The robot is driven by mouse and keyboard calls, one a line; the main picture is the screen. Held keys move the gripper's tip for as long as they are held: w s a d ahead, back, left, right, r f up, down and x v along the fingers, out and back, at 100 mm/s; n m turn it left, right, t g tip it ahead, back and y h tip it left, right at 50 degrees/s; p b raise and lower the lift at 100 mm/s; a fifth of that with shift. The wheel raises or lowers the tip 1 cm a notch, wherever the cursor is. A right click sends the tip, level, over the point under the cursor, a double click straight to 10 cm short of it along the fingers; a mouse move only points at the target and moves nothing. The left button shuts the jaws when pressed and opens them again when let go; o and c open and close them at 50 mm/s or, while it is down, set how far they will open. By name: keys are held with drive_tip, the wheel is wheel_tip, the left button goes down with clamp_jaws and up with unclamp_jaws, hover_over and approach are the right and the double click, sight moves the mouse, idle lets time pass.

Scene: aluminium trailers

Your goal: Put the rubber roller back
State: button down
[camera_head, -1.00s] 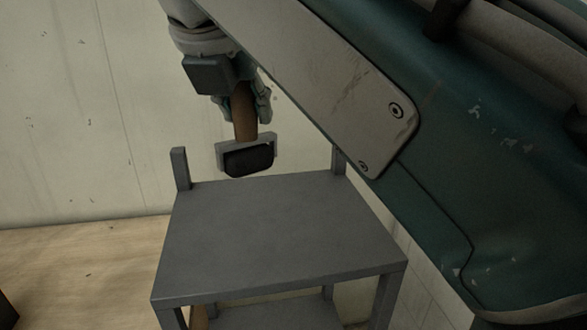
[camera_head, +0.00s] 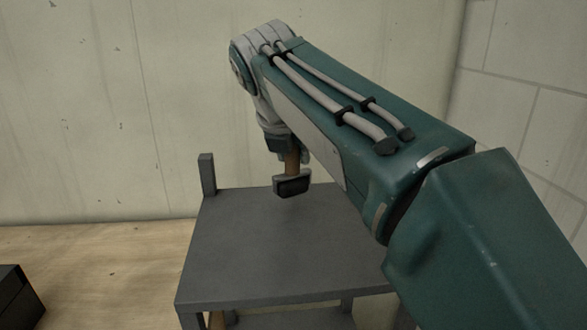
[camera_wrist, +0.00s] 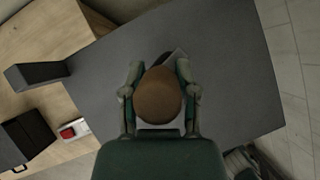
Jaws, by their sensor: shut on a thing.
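The rubber roller has a brown handle (camera_head: 291,161) and a dark roller head (camera_head: 292,186) in a grey frame. My gripper (camera_wrist: 160,93) is shut on the handle, with a finger on each side of it in the wrist view. The roller hangs head down above the far part of a grey table (camera_head: 270,245). In the head view I cannot tell whether the head touches the tabletop. In the wrist view the round handle end (camera_wrist: 158,97) hides most of the head.
A post (camera_head: 207,174) rises from the table's far left corner. A dark box (camera_head: 18,297) lies at the lower left on the wooden floor. The wrist view also shows a small red and white thing (camera_wrist: 74,129) beside the table. Most of the tabletop is bare.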

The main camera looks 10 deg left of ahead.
sight(290, 162)
drive_tip(key=shift+f, duration=1.4)
drive_tip(key=shift+c, duration=1.8)
unclamp_jaws()
drive_tip(key=shift+f, duration=0.1)
drive_tip(key=v, duration=1.2)
drive_tip(key=shift+s, duration=0.15)
